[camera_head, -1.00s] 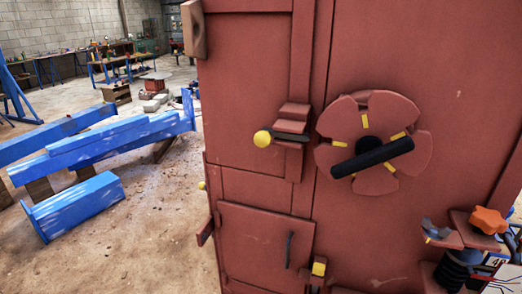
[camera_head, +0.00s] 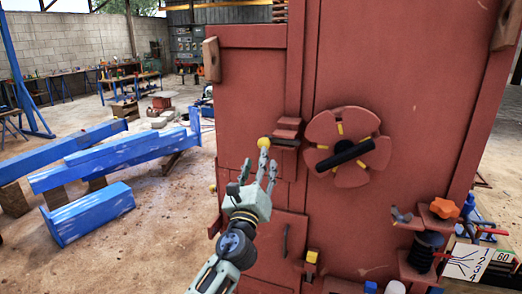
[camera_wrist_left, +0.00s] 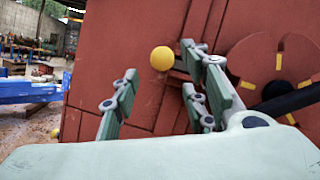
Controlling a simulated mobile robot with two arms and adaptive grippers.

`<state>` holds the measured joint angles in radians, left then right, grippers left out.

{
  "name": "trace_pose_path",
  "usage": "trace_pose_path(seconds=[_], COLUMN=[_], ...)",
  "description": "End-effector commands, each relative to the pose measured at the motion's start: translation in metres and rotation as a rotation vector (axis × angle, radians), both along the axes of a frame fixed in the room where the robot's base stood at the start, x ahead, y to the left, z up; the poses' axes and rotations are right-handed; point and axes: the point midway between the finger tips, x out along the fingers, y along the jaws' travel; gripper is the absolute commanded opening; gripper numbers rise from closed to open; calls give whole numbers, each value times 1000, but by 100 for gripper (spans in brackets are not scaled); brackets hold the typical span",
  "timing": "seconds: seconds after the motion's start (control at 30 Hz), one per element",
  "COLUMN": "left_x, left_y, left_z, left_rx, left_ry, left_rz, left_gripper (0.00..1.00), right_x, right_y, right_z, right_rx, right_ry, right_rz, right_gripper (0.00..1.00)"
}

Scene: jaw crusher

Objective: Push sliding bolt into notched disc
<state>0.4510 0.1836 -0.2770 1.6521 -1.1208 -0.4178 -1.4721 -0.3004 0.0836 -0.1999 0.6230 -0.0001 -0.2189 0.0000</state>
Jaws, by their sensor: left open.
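The sliding bolt is a dark bar (camera_head: 285,143) with a yellow ball knob (camera_head: 263,142) on its left end. It lies in a red bracket (camera_head: 288,124) on the red machine. The notched disc (camera_head: 357,122), red with yellow marks and a black bar handle, is to its right. A gap shows between bracket and disc. My left gripper (camera_head: 258,170) is open and empty, pointing up just below the knob. In the left wrist view the knob (camera_wrist_left: 161,58) appears beyond the spread fingers; contact cannot be told. My right gripper is not seen.
A lower door with a dark handle (camera_head: 285,240) and a yellow-ended latch (camera_head: 312,257) are below. An orange knob (camera_head: 444,208), a black spring (camera_head: 427,250) and a numbered panel (camera_head: 466,262) are at lower right.

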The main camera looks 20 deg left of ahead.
Motion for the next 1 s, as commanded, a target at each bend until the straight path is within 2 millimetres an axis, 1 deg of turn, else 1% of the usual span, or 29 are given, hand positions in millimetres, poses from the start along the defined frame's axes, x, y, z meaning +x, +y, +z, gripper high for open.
trace_pose_path(seconds=[0.3, 0.43, 0.6, 0.87, 1.0], left_x=[44, 57, 65, 65, 65], left_y=[5, 7, 8, 8, 8], left_z=[17, 20, 23, 23, 23], left_rx=[-5, -5, -6, -6, -6], left_ry=[2, 2, 4, 3, 3], left_rz=[-2, -2, -2, -3, -3], left_gripper=[41, 41, 41, 41, 28], right_x=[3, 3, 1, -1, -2], right_y=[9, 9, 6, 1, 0], right_z=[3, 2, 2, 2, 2], right_rx=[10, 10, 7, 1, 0], right_ry=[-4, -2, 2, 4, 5], right_rz=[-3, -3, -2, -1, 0], right_gripper=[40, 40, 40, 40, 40])
